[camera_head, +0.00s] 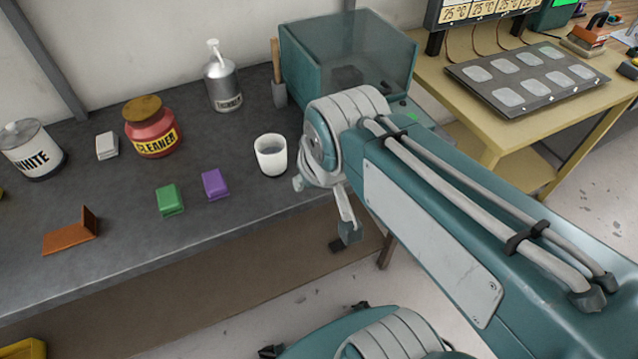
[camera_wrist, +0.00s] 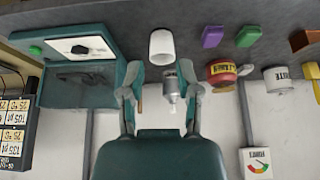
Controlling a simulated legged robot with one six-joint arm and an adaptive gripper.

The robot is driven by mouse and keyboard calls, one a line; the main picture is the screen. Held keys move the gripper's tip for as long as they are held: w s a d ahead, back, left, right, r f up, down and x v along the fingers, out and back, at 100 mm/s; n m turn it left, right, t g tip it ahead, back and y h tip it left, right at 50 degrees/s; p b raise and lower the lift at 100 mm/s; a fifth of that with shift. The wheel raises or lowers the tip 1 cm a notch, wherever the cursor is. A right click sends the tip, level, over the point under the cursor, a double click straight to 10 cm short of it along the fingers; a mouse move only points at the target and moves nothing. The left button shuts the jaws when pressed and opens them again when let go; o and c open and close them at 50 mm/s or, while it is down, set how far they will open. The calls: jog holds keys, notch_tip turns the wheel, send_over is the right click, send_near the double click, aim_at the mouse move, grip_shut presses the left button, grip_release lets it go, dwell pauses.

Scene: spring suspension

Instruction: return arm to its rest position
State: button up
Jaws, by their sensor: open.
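My gripper (camera_wrist: 159,70) shows in the wrist view with its two teal fingers spread apart. Nothing is held between them. Beyond the fingers the view takes in the bench top, with a white cup (camera_wrist: 161,46) and a grey metal dispenser can (camera_wrist: 172,88) lined up in the gap. In the head view my arm reaches in from the right and bends at a joint near the bench's right end. The gripper is mostly hidden there behind my arm.
The dark bench (camera_head: 110,235) holds the cup (camera_head: 271,156), a red cleaner jar (camera_head: 151,128), a green block (camera_head: 169,199), a purple block (camera_head: 215,184) and an orange bracket (camera_head: 72,235). A teal box (camera_head: 335,60) stands close behind my arm. A yellow table (camera_head: 450,85) is at right.

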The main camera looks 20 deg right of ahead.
jog(key=s, duration=0.3)
jog(key=shift+s+f, duration=0.15)
